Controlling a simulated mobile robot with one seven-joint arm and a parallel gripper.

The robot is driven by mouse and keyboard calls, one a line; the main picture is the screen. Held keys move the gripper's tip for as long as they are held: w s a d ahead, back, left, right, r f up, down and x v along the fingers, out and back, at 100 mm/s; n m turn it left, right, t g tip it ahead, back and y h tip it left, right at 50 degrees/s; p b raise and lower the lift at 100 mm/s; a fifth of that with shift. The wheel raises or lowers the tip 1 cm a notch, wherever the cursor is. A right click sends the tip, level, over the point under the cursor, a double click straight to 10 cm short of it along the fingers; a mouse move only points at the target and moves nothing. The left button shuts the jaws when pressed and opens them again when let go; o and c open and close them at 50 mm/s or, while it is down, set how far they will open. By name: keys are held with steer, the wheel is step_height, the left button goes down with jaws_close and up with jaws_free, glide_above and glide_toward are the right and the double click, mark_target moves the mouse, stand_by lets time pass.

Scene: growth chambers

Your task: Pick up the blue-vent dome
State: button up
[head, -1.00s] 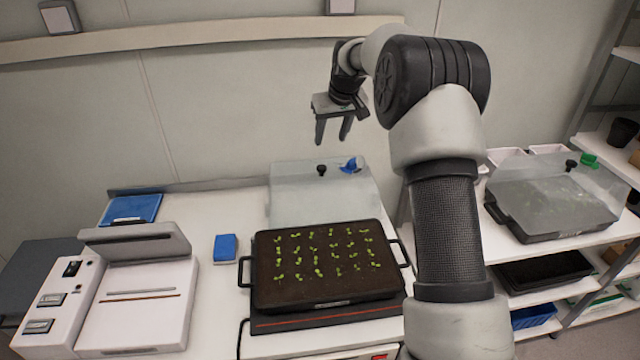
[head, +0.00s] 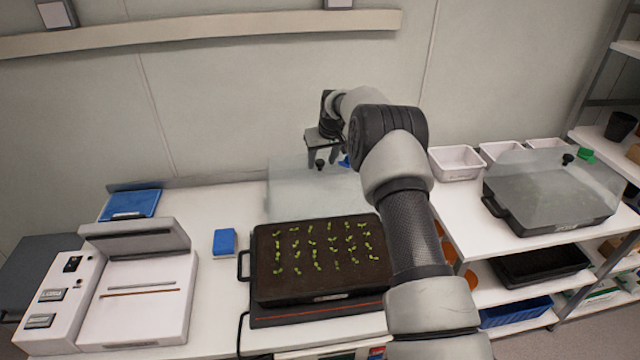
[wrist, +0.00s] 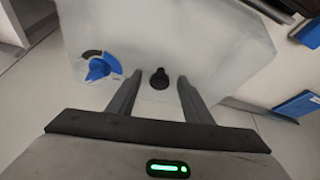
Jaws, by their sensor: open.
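The blue-vent dome (head: 290,190) is a clear, pale cover standing on the white bench behind the seedling tray. Its black knob (head: 320,164) is on top, and its blue vent (head: 345,161) is partly hidden by my arm in the head view. In the wrist view the dome (wrist: 225,45) fills the upper middle, with the blue vent (wrist: 101,68) to the left. My gripper (head: 321,160) is above the dome. In the wrist view my gripper (wrist: 158,76) is open, with the black knob (wrist: 159,78) between its fingertips, not visibly gripped.
A black tray of seedlings (head: 262,262) sits on a dark mat in front of the dome. A blue sponge-like block (head: 224,242) and a white device (head: 140,300) are to the left. Another clear dome with a green vent (head: 586,155) covers a tray on the right shelf.

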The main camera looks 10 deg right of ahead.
steer(key=shift+x, duration=0.8)
jaws_close()
steer(key=shift+r, duration=0.1)
